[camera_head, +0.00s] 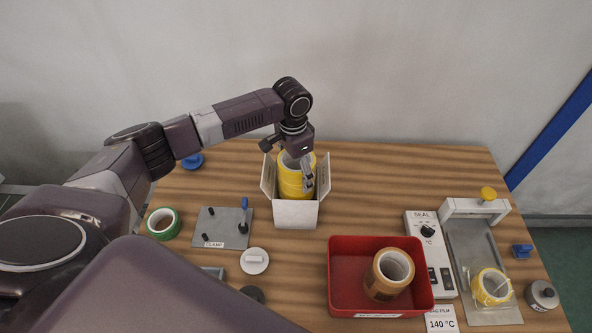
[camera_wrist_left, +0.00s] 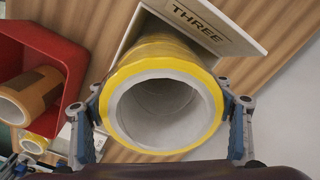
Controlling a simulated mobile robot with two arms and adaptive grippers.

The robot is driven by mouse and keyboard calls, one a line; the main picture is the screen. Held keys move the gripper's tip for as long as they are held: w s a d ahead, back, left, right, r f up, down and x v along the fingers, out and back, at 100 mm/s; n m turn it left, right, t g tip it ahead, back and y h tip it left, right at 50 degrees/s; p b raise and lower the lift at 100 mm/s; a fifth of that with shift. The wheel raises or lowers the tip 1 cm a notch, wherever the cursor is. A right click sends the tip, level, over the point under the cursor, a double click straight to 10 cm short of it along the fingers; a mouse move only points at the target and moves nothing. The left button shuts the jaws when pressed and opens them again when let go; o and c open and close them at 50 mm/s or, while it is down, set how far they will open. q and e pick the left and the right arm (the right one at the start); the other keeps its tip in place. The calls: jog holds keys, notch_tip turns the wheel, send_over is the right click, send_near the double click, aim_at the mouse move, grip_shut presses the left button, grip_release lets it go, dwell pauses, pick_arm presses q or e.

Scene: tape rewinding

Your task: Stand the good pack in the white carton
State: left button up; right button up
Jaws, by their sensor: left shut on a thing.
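The yellow pack (camera_head: 290,180) is a stack of yellow tape with a pale hollow core. It stands roughly upright in the mouth of the white carton (camera_head: 296,215), its upper part above the front wall. My left gripper (camera_head: 307,174) is shut on the pack near its top. In the left wrist view the pack (camera_wrist_left: 120,82) sits between both fingers, its open end facing the camera. A carton flap marked THREE (camera_wrist_left: 215,28) shows behind it. The pack's lower end is hidden, so I cannot tell whether it touches the carton floor. My right gripper is not in view.
A red bin (camera_head: 333,272) holds a brown tape roll (camera_head: 389,273). Right of it are the SEAL unit (camera_head: 421,262) and a grey sealer bed with another yellow roll (camera_head: 490,287). A clamp plate (camera_head: 214,222) and green roll (camera_head: 163,223) lie left of the carton.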

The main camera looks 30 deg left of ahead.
pick_arm(q)
jog(key=shift+f+b, duration=0.9)
jog(key=shift+f, duration=1.85)
jog(key=shift+f, duration=0.1)
jog(key=shift+f, duration=0.4)
jog(key=o, duration=1.7)
jog(key=shift+o, duration=1)
